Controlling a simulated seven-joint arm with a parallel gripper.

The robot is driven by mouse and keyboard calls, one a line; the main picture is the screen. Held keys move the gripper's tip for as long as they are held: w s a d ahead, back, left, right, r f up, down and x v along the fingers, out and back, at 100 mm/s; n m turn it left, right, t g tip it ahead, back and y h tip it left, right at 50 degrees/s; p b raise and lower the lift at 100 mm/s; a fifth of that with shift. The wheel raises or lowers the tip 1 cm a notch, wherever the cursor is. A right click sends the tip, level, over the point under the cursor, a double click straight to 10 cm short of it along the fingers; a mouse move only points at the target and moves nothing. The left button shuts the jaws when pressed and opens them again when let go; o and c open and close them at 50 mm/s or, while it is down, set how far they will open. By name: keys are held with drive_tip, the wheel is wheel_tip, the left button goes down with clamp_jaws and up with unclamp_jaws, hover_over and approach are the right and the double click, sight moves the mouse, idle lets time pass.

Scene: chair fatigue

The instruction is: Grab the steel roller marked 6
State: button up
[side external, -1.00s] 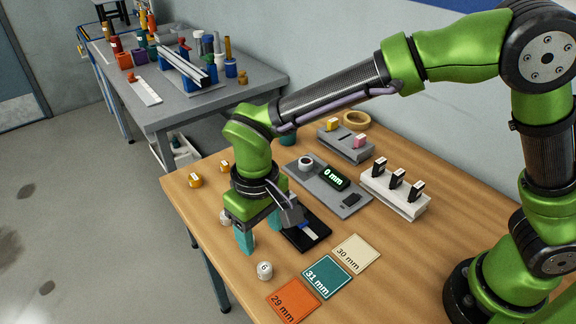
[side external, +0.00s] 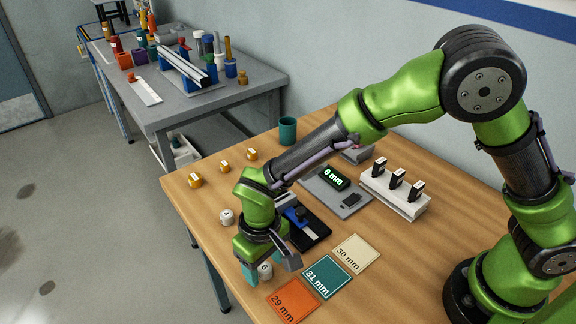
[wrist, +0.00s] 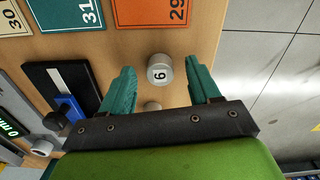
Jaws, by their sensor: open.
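The steel roller marked 6 (wrist: 160,72) stands on the wooden table near its front edge. In the side view the roller (side external: 265,270) is partly covered by my gripper (side external: 262,272). In the wrist view my gripper (wrist: 162,78) is open, with one teal finger on each side of the roller. Gaps show between the roller and both fingers, so nothing is held. I cannot tell the exact height of the fingertips above the table.
Another pale roller (side external: 227,217) stands behind my gripper. Orange 29 mm (side external: 292,300), teal 31 mm (side external: 327,277) and cream 30 mm (side external: 356,254) cards lie to the right. A black stand with a blue slider (side external: 310,232) and a grey gauge plate (side external: 345,205) are farther back.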

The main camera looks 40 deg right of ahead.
drive_tip(key=c, duration=1.1)
clamp_jaws()
drive_tip(key=shift+r, duration=0.15)
